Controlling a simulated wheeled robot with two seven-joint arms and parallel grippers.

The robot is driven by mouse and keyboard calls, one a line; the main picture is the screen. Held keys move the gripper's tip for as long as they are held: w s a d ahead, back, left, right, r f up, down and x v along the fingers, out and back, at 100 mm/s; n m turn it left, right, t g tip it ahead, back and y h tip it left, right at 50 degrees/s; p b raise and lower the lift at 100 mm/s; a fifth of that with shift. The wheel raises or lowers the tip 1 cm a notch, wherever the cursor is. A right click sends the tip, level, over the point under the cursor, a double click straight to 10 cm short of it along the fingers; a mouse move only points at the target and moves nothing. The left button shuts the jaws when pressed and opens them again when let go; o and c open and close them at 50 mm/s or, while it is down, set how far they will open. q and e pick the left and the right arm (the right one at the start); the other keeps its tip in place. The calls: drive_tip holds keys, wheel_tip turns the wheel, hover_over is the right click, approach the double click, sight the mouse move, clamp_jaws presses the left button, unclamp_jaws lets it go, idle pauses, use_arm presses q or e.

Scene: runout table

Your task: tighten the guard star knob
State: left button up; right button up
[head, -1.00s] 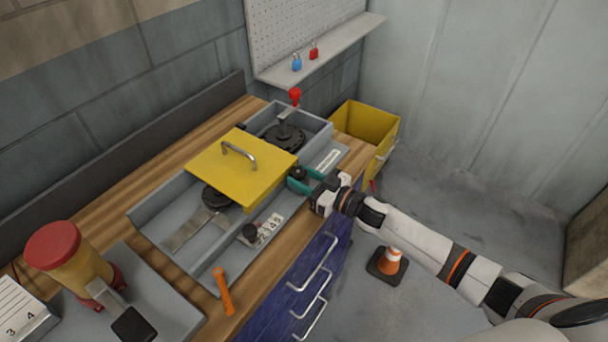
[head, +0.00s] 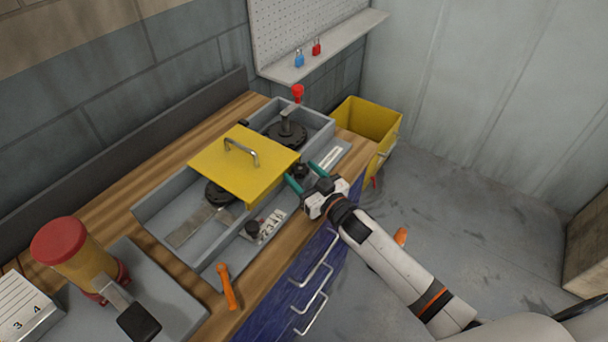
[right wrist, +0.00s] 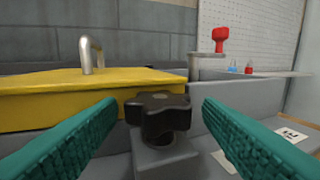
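The black star knob (right wrist: 158,113) stands on a grey block beside the yellow guard (right wrist: 60,97). In the head view the knob (head: 301,170) is small, just off the right corner of the guard (head: 235,170) with its metal handle. My right gripper (head: 304,177) is open, its two teal fingers spread. In the right wrist view the fingers (right wrist: 158,130) lie left and right of the knob with a gap on each side, neither touching it. The knob appears slightly beyond the fingertips. My left gripper is not in view.
A second black knob (head: 252,228) and an orange handle (head: 228,287) lie nearer along the front edge. A red-topped lever (head: 297,93) stands behind the guard. A yellow bin (head: 365,122) is at the table's far end. Blue drawers (head: 300,275) with handles are below.

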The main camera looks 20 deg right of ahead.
drive_tip(key=shift+s+d+f, duration=0.15)
drive_tip(key=shift+s, duration=0.15)
drive_tip(key=b+v, duration=0.2)
drive_tip(key=v, duration=0.9)
drive_tip(key=shift+s, duration=0.2)
